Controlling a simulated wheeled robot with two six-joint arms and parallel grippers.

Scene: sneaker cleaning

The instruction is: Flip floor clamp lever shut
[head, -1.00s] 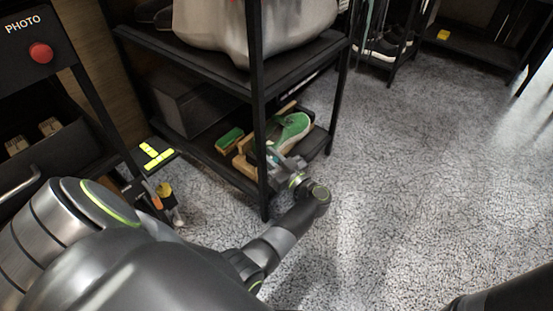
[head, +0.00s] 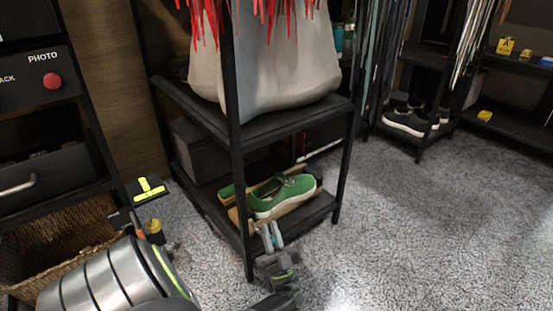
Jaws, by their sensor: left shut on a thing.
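A green sneaker (head: 285,196) with a pale sole sits on the lower shelf of a black rack. A light wooden floor clamp (head: 240,219) lies around and under it, with wood showing along its near side and behind the shoe. My left gripper (head: 271,235) is at the shelf's front edge, just in front of the clamp and the shoe's toe end. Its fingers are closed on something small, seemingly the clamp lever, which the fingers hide. I cannot tell the lever's angle. My right gripper is out of view.
Black rack posts (head: 241,220) stand close to my left gripper. A large grey bag (head: 285,65) rests on the shelf above. A wicker basket (head: 60,245) is at the left. Speckled floor (head: 400,230) is open to the right.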

